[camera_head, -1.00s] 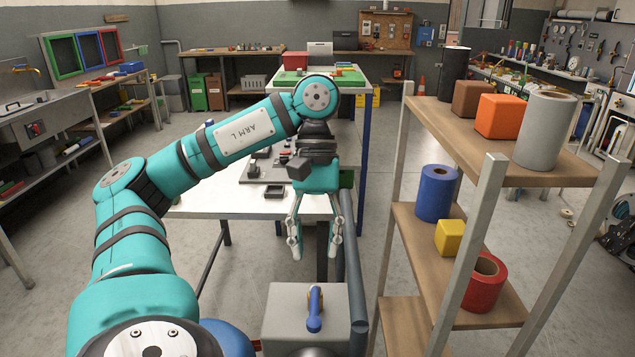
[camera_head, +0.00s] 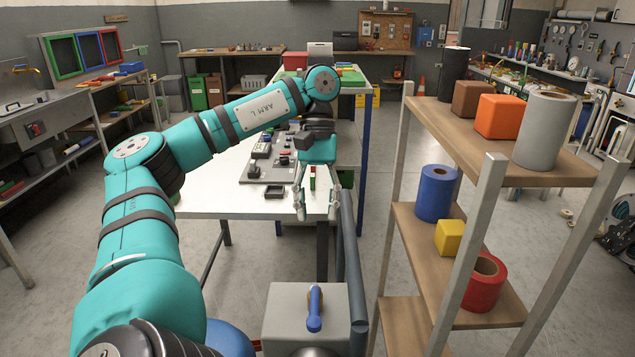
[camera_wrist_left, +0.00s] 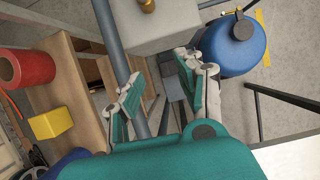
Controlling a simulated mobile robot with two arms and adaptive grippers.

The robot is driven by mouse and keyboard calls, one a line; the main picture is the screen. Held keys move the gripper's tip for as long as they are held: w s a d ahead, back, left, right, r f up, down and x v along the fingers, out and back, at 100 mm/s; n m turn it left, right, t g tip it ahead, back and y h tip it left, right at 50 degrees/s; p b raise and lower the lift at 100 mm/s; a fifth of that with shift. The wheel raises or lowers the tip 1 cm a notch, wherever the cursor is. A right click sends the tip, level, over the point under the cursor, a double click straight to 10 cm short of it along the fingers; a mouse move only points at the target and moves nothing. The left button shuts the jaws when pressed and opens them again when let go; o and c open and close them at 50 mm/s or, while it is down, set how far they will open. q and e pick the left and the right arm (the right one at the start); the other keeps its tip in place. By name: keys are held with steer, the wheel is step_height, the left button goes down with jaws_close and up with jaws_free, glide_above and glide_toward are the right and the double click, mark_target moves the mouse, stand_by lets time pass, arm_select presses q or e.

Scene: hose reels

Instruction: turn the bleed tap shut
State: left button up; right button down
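The bleed tap's blue lever (camera_head: 314,308) stands on top of a grey box (camera_head: 285,305) at the bottom middle of the head view. The lever lies roughly along my line of sight. In the left wrist view the grey box (camera_wrist_left: 155,32) is at the top, with a brass fitting (camera_wrist_left: 147,5) on it; the blue lever does not show there. My left gripper (camera_head: 316,208) is open, fingers apart, beyond the box and clear of the lever. The wrist view also shows its spread fingers (camera_wrist_left: 158,72) with nothing held. My right gripper is not in view.
A dark grey pipe (camera_head: 350,260) rises along the box's right side. A wooden shelf rack (camera_head: 405,235) with rolls and blocks stands to the right. A blue tank (camera_wrist_left: 232,45) is beside the box. A white table (camera_head: 215,190) lies beyond.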

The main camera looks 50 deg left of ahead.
arm_select(q)
steer(key=w+a, duration=0.4)
steer(key=a, duration=0.1)
